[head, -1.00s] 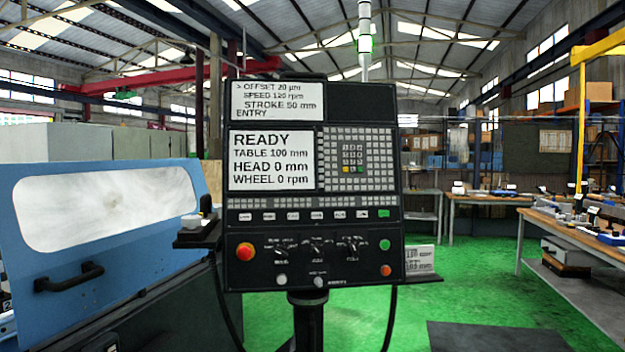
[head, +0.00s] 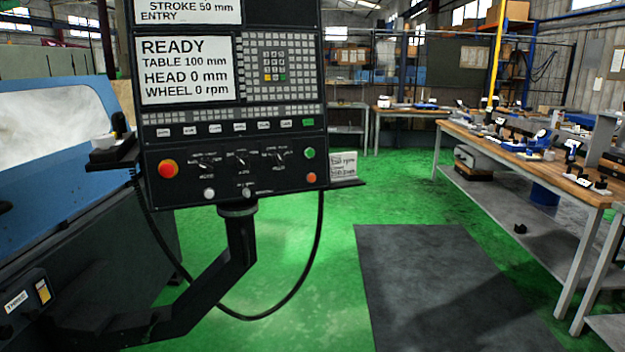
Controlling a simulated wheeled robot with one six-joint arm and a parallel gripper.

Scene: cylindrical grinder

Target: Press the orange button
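The orange button (head: 311,178) is a small round button at the lower right corner of the black control panel (head: 318,140). A green button (head: 309,154) sits right above it. A larger red-orange mushroom knob (head: 168,169) is at the panel's lower left. The screen (head: 187,70) reads READY, TABLE 100 mm, HEAD 0 mm, WHEEL 0 rpm. My gripper is not in the head view.
The panel stands on a dark bent arm (head: 240,255) with a hanging cable (head: 318,250). The blue machine (head: 50,150) is at left. A dark floor mat (head: 430,275) lies right of the panel. A workbench (head: 560,170) stands at right. The green floor between is open.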

